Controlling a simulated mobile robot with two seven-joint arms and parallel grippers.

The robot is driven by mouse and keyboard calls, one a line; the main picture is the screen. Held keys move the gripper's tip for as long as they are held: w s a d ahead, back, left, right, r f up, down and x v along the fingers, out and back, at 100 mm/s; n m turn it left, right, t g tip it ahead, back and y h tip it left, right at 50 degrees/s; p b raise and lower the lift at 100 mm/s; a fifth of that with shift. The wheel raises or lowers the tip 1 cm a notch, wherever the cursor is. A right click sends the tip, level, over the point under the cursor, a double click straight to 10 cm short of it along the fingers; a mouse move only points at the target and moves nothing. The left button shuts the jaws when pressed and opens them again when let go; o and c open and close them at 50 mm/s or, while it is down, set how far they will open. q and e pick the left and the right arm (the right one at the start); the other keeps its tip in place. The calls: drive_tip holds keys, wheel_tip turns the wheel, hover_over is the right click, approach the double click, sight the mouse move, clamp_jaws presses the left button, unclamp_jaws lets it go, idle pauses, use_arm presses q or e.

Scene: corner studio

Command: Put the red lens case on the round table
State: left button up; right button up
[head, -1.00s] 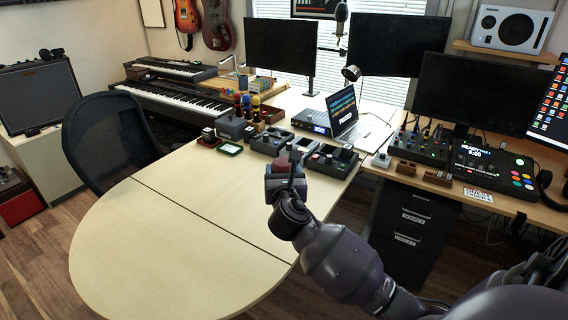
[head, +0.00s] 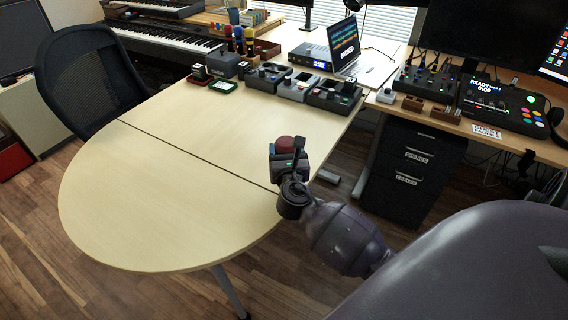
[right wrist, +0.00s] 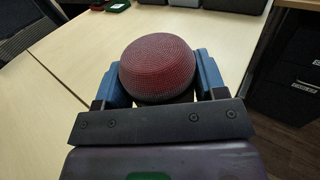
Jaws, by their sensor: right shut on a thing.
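The red lens case (head: 285,143) is a round, domed, textured thing. In the right wrist view the red lens case (right wrist: 158,66) sits between the two blue fingers of my right gripper (right wrist: 160,88), which is shut on it. In the head view my right gripper (head: 286,158) holds it over the right edge of the round table (head: 160,215). The table has a pale wooden top with a rounded front end and a dark seam across it. I cannot tell the exact height of the case above the top. My left gripper is not in view.
The table's rounded end is bare. Several dark pedal boxes (head: 297,86) and a small green tray (head: 223,86) stand along its back edge. A black mesh chair (head: 95,75) is at the left. A dark drawer cabinet (head: 408,170) stands at the right.

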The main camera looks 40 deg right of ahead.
wheel_tip(320, 180, down, 4)
drive_tip(key=shift+r+b, duration=0.1)
drive_tip(key=shift+b, duration=0.4)
drive_tip(key=shift+f, duration=0.35)
drive_tip(key=shift+r, duration=0.15)
drive_tip(key=shift+f, duration=0.25)
drive_tip(key=o, duration=0.8)
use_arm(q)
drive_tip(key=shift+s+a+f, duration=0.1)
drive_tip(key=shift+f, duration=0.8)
use_arm(e)
drive_tip(key=o, duration=0.3)
